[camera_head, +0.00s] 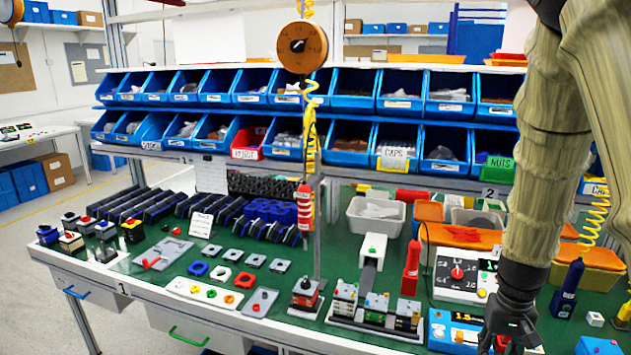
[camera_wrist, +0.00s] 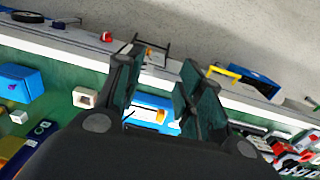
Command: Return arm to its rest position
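My gripper (camera_head: 512,325) hangs at the lower right of the head view, at the front edge of the green bench (camera_head: 150,265). In the wrist view my gripper (camera_wrist: 157,88) has its dark fingers spread apart. No object is held between them. A white box with a red rotary knob and dial marks (camera_head: 457,272) stands on the bench, left of and behind my gripper. My arm comes down from the upper right and hides part of the bench and bins there.
A blue box (camera_head: 450,332) lies close left of my gripper. A dark blue bottle-like item (camera_head: 567,288) stands to its right, and a red one (camera_head: 411,268) farther left. Rows of blue bins (camera_head: 350,145) line the back. Grey floor (camera_wrist: 240,35) shows beyond the bench edge.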

